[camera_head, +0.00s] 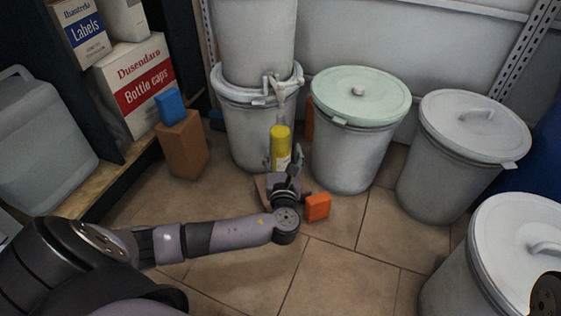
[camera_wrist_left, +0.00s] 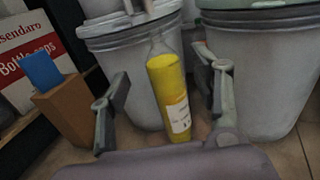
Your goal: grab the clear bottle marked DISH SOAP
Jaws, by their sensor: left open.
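A clear bottle with yellow contents and a pale label (camera_head: 280,141) stands upright on the floor in front of the stacked drums. It also shows in the left wrist view (camera_wrist_left: 167,84), where its clear neck rises above the yellow. The label print is too small to read. My left gripper (camera_head: 283,161) is open, close to the bottle on the near side. In the left wrist view its two fingers (camera_wrist_left: 165,85) stand apart, left and right of the bottle, with visible gaps. The bottle's lower part is partly hidden by the gripper in the head view. My right gripper is not seen.
Drums stand close behind: a grey one (camera_head: 258,135), a green-lidded one (camera_head: 352,150) and others at right. An orange block (camera_head: 317,207) lies right of my gripper. A brown box (camera_head: 184,146) with a blue block (camera_head: 170,105) stands left. The front floor is partly clear.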

